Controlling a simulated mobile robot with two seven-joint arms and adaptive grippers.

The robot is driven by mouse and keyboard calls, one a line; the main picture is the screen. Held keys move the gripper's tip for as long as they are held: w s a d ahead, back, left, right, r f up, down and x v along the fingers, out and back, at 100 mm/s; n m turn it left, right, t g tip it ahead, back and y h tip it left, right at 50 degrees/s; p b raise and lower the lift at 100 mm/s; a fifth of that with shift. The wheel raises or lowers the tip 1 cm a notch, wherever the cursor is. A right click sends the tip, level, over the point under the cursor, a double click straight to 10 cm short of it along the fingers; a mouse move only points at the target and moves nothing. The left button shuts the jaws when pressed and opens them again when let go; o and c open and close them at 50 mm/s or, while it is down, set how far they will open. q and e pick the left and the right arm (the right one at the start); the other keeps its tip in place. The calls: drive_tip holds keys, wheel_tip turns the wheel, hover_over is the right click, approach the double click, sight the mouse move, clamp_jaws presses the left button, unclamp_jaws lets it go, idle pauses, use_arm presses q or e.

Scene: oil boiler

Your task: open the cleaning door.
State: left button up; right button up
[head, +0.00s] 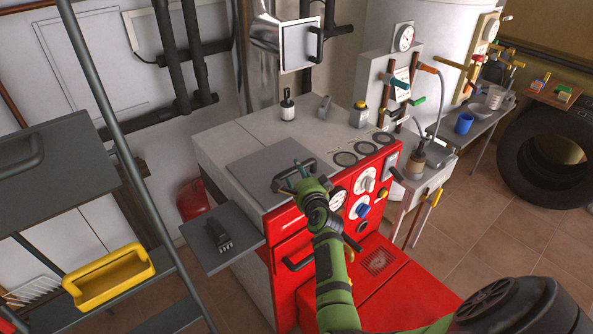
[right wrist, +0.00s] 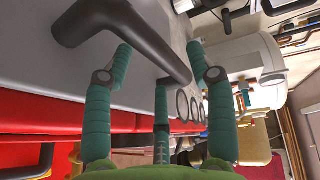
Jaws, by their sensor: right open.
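The boiler has a flat grey panel (head: 262,163) in its top, closed and lying flush; it appears to be the cleaning door. A dark bar handle (head: 284,178) stands on its front right part. My right gripper (head: 302,180) is at this handle, partly covering it. In the right wrist view the handle (right wrist: 130,35) runs across just ahead of the spread green fingers (right wrist: 160,60), with grey metal behind. The fingers are open and not closed on it; contact cannot be told. My left gripper is not in view.
The red boiler front (head: 290,245) carries gauges and knobs below the panel. A small bottle (head: 287,105) stands behind the panel. A silver flue (head: 297,45) with a handled hatch rises behind. A ladder rail (head: 120,130) stands left.

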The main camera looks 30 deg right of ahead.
sight(297, 170)
drive_tip(key=shift+x, duration=1.5)
clamp_jaws()
drive_tip(key=shift+d, duration=0.1)
